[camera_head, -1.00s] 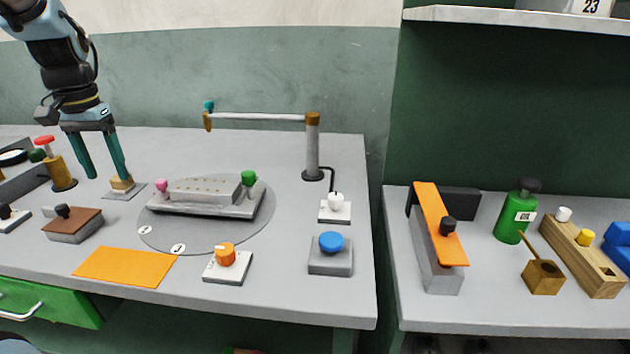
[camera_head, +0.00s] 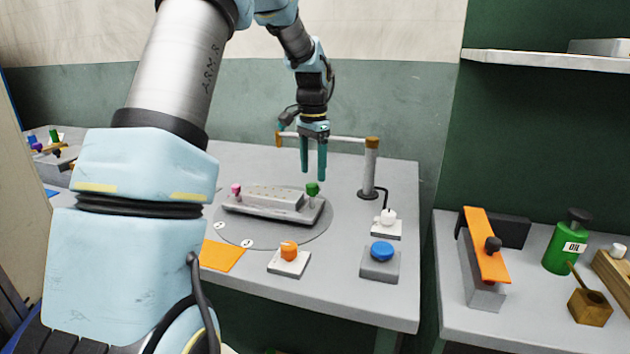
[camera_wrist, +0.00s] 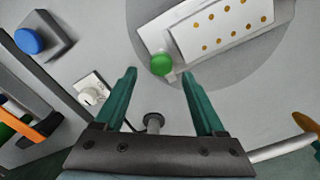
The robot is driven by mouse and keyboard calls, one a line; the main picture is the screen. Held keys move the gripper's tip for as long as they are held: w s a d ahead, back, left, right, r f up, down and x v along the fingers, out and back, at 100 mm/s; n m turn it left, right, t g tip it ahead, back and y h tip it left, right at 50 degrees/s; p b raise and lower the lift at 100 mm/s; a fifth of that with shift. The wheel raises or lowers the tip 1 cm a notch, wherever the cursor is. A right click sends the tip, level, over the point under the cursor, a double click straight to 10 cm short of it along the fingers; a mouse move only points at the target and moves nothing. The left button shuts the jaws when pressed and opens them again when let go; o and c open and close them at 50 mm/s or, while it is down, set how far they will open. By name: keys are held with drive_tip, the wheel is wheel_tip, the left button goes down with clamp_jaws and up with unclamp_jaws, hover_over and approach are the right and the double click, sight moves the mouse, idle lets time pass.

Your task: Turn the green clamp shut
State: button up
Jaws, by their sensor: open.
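The green clamp (camera_head: 312,188) is a small round knob at the right end of a grey block (camera_head: 262,211) on a round grey plate (camera_head: 228,232). A pink knob (camera_head: 236,189) stands at the block's other end. My gripper (camera_head: 314,178) is open and empty, fingers pointing down, in line with the green clamp in the head view. In the wrist view, the green clamp (camera_wrist: 161,64) lies beyond the fingertips, between their lines and apart from them, and my gripper (camera_wrist: 158,72) shows both teal fingers spread.
A post with a horizontal arm (camera_head: 371,165) stands behind to the right. A white knob (camera_head: 388,217), blue button (camera_head: 382,251) and orange knob (camera_head: 289,250) sit around the plate. An orange sheet (camera_head: 221,256) lies at front left. A gap separates the right-hand bench.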

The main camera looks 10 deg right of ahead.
sight(312, 184)
drive_tip(key=shift+a+f+p, duration=0.1)
drive_tip(key=shift+f+p, duration=0.25)
drive_tip(key=shift+f, duration=1.9)
clamp_jaws()
